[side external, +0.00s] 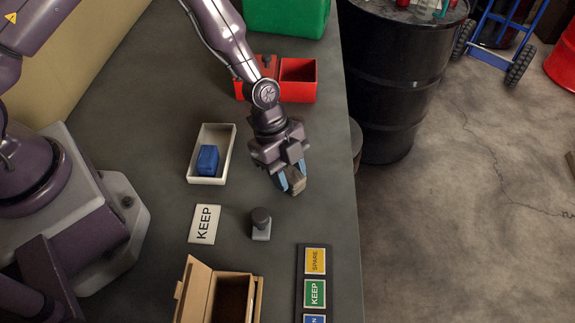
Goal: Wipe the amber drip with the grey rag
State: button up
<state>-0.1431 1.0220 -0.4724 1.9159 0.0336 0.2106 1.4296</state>
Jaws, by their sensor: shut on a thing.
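My gripper (291,181), with blue fingertips, is shut on a small grey-brown bundle that looks like the grey rag (297,187). The fingers cover part of it. It is over the right part of the dark bench, near the right edge; I cannot tell whether it touches the surface. I cannot make out an amber drip in this view; the gripper and the rag may hide it.
A white tray (226,160) holds a blue block-like thing (208,160). A KEEP card (205,224), a small dark-topped grey object (261,224), an open cardboard box (196,292) and a label strip (315,276) lie nearer. Red bins (298,82) stand behind. A black drum (396,90) stands beyond the bench edge.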

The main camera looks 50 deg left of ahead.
jog(key=w+a, duration=0.4)
jog(key=shift+w+a+f, duration=0.1)
jog(key=shift+w+a, duration=0.15)
jog(key=shift+a, duration=0.05)
jog(key=shift+s+d, duration=2.55)
jog(key=shift+s, duration=0.05)
jog(key=shift+s+a, duration=0.25)
jog(key=shift+a, duration=0.05)
jog(key=shift+w+a, duration=2.7)
jog(key=shift+a, duration=0.1)
jog(key=shift+s+d, duration=2.75)
jog(key=shift+r, duration=4.1)
